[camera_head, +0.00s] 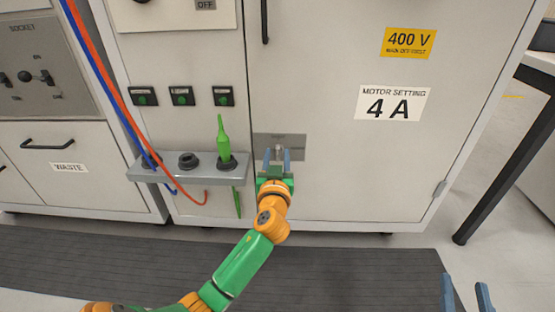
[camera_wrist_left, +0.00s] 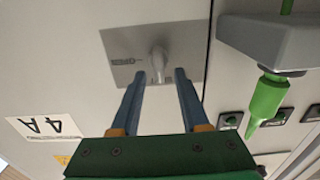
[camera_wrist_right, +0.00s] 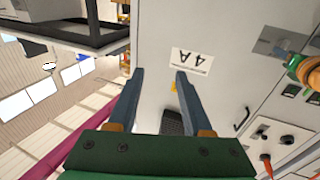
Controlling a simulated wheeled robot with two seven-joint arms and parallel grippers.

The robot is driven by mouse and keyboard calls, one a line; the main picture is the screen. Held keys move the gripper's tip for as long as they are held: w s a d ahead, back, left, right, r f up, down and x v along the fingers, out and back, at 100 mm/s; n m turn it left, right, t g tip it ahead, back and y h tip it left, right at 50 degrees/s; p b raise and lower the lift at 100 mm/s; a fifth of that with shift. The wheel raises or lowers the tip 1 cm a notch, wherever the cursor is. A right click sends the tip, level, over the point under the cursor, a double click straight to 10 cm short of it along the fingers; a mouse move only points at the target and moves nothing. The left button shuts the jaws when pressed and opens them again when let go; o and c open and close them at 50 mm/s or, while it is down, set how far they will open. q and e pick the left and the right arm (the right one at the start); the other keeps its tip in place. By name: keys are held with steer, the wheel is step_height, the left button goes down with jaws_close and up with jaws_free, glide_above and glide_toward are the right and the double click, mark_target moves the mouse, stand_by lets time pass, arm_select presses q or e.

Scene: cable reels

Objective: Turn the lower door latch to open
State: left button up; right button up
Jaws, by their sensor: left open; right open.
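The lower door latch (camera_head: 279,149) is a small light knob on a grey plate (camera_head: 298,140) low on the cabinet door. In the left wrist view the latch (camera_wrist_left: 157,62) stands out from its plate (camera_wrist_left: 190,52), just beyond and between my fingertips. My left gripper (camera_head: 277,160) is open in front of the latch; its fingers (camera_wrist_left: 160,76) flank the latch in the picture, and contact cannot be told. My right gripper (camera_head: 466,282) is open and empty at the lower right, far from the latch. In the right wrist view its fingers (camera_wrist_right: 160,75) are apart.
A grey shelf (camera_head: 215,176) left of the latch holds a green pointed tool (camera_head: 222,140). Blue and orange cables (camera_head: 112,90) hang at the left. The cabinet door (camera_head: 350,190) carries a 4 A label (camera_head: 392,103). A table leg (camera_head: 505,170) stands at the right.

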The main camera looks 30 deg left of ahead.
arm_select(q)
steer(key=shift+x, duration=0.85)
jaws_close()
arm_select(e)
step_height(320, 180, up, 3)
steer(key=shift+s+a+f+t+y, duration=0.15)
steer(key=shift+t+y, duration=0.25)
steer(key=shift+t, duration=0.4)
